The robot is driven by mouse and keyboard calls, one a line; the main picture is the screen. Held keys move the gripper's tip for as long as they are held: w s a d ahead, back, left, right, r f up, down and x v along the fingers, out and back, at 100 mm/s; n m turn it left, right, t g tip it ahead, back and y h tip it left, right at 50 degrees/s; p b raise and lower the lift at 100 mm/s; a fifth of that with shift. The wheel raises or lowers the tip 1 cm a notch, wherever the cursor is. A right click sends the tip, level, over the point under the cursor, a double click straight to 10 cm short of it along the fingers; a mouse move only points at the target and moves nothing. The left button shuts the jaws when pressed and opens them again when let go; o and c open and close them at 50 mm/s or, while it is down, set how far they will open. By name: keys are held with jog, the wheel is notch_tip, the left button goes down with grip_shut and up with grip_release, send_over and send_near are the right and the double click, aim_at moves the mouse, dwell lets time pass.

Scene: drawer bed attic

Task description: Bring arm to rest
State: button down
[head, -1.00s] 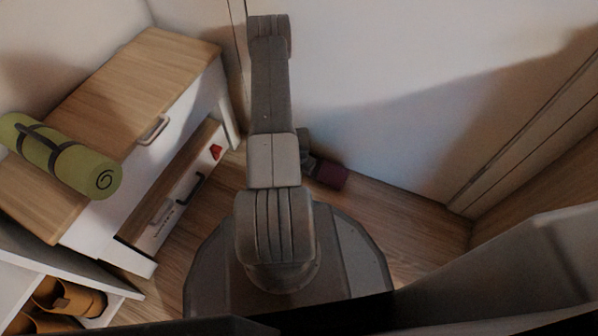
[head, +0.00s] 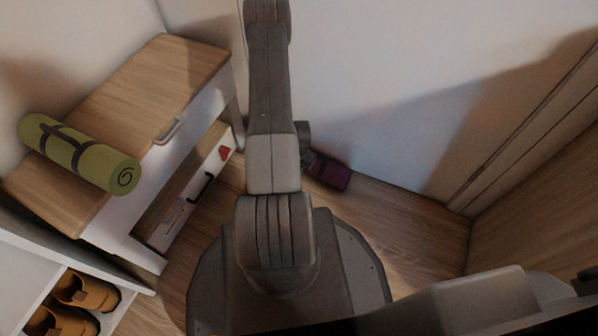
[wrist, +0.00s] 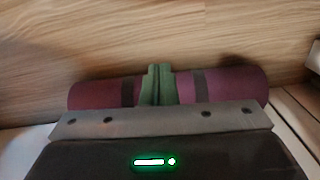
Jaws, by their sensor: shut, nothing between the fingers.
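My arm runs up the middle of the head view and its upper end leaves the top edge. In the wrist view my gripper (wrist: 158,84) shows as two green fingers pressed together, with nothing between them. They overlap a maroon roll with dark bands (wrist: 228,84) lying on the wooden floor beyond; I cannot tell the gap. The maroon roll also shows in the head view (head: 331,174), by the wall to the right of my arm and partly hidden by it.
At left stands a wood-topped white cabinet (head: 150,82) with a strapped green rolled mat (head: 80,154) on top. Brown shoes (head: 82,292) sit in a white shelf. Floor at right is clear.

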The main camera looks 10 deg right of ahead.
jog(key=shift+r, duration=0.7)
